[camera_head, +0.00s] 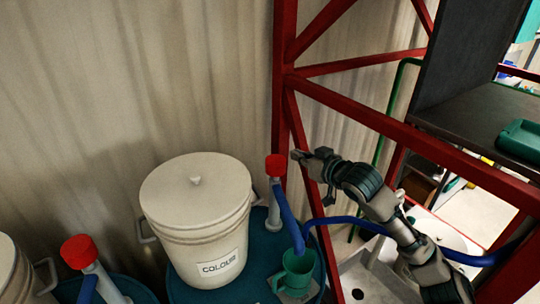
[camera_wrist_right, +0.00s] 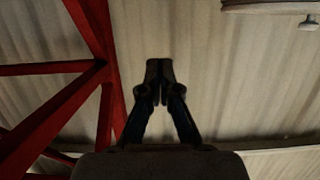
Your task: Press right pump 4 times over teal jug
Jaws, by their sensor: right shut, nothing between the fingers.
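The right pump (camera_head: 276,178) has a red cap and a blue spout hose that curves down to the right. The teal jug (camera_head: 297,270) stands on a small plate under the end of that hose. My right gripper (camera_head: 296,155) is beside the red cap, just to its right and slightly above in the picture. Whether it touches the cap cannot be told. In the right wrist view the right gripper (camera_wrist_right: 159,68) is shut and empty. The left pump (camera_head: 80,253) has a red cap too, at the lower left. My left gripper is not in view.
A white lidded bucket marked COLOUR (camera_head: 203,215) stands on the teal drum top left of the right pump. A red steel frame (camera_head: 395,128) rises behind and right of my arm. A dark shelf (camera_head: 475,115) is at the upper right. A corrugated wall (camera_head: 130,80) lies behind.

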